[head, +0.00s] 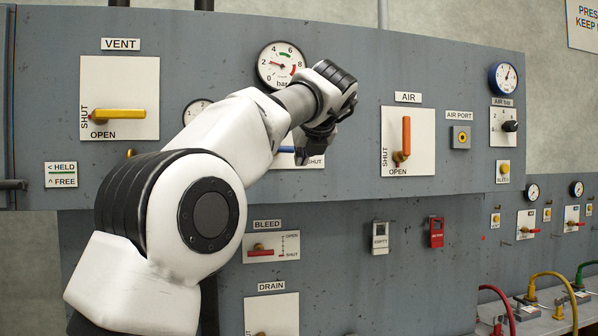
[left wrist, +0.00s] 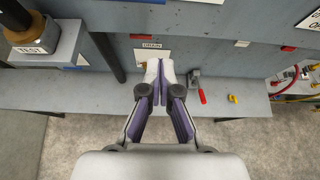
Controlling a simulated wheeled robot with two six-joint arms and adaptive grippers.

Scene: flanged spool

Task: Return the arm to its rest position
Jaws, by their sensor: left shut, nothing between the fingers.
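My left arm reaches in from the left in the head view and its white links cover part of the panel. My left gripper (head: 318,142) is in front of the panel, between the round bar gauge (head: 281,66) and the AIR plate (head: 408,160). It partly hides a plate with a blue handle and the word SHUT. In the left wrist view my left gripper (left wrist: 161,68) has its fingertips together with nothing between them, above the bench (left wrist: 85,96). My right gripper is not in view.
The VENT plate (head: 120,108) has a yellow handle lying level. The AIR handle (head: 407,135) is orange and upright. A red tag (head: 436,232) and a white EMPTY tag (head: 380,238) hang below. Coloured hoses stand at the lower right. The TEST block (left wrist: 45,48) sits on the bench.

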